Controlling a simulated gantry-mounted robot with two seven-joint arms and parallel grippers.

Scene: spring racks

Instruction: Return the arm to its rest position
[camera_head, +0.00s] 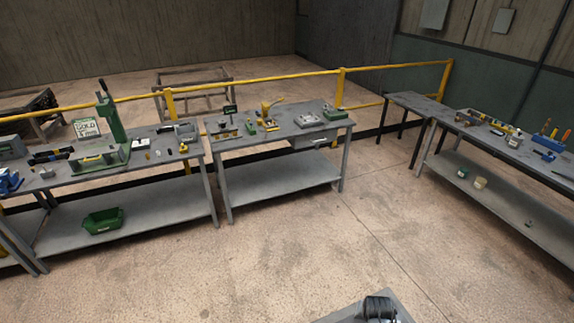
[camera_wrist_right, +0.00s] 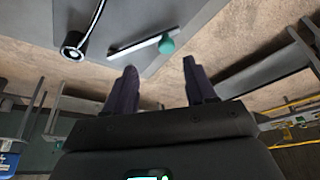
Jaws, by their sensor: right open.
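My right gripper (camera_wrist_right: 160,66) shows in the right wrist view with its two dark fingers spread wide apart. It is open, and nothing is between its fingers. A grey surface (camera_wrist_right: 180,15) lies beyond the fingertips. A light bar (camera_wrist_right: 137,46) with a green ball (camera_wrist_right: 166,45) at its end and a black ring-shaped part (camera_wrist_right: 73,46) with a curved stem are on or above it; I cannot tell which. Neither of my grippers shows in the head view.
In the head view, a left workbench (camera_head: 125,218) carries a green press (camera_head: 112,125), with a green bin (camera_head: 103,220) on its lower shelf. A middle workbench (camera_head: 280,182) and a right workbench (camera_head: 510,187) hold small parts. A yellow railing (camera_head: 255,81) runs behind. The central floor is clear.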

